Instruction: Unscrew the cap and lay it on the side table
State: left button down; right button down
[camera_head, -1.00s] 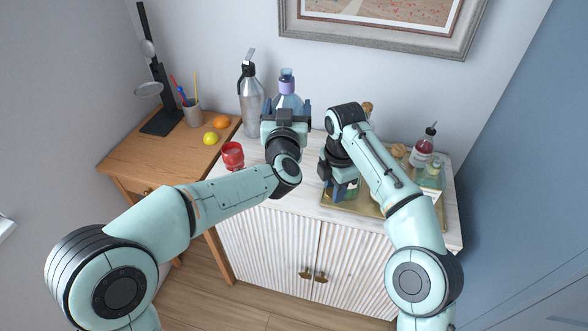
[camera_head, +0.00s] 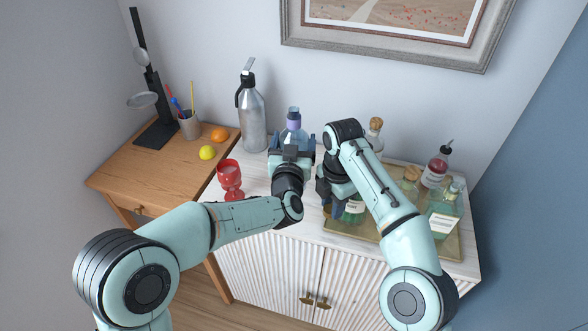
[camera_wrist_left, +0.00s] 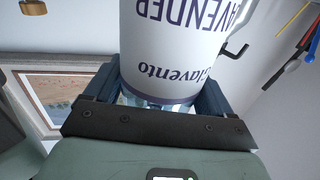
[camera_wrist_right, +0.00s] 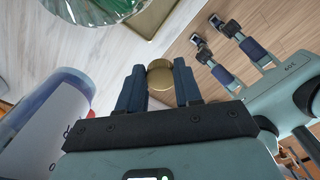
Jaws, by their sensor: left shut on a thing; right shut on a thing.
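My left gripper (camera_head: 292,142) is shut on a clear blue bottle with a purple neck band (camera_head: 293,122), which stands on the white cabinet. In the left wrist view its white lavender label (camera_wrist_left: 178,45) shows upside down between the fingers. My right gripper (camera_head: 330,195) is low over the cabinet's front, right of the left gripper. In the right wrist view a round gold cap (camera_wrist_right: 160,76) is held between its fingertips. The cap is hidden in the head view. The wooden side table (camera_head: 165,170) stands at the left, against the cabinet.
A lemon (camera_head: 207,152), an orange (camera_head: 219,134), a pencil cup (camera_head: 189,126) and a black stand (camera_head: 157,132) occupy the side table; its front part is clear. A red goblet (camera_head: 230,176) and grey flask (camera_head: 252,118) stand at the cabinet's left. A tray (camera_head: 400,248) holds several bottles.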

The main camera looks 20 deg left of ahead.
pick_arm(q)
jog(key=shift+f, duration=3.75)
jog(key=shift+b, duration=0.35)
jog(key=shift+f, duration=0.15)
grip_release()
jog(key=shift+f, duration=0.1)
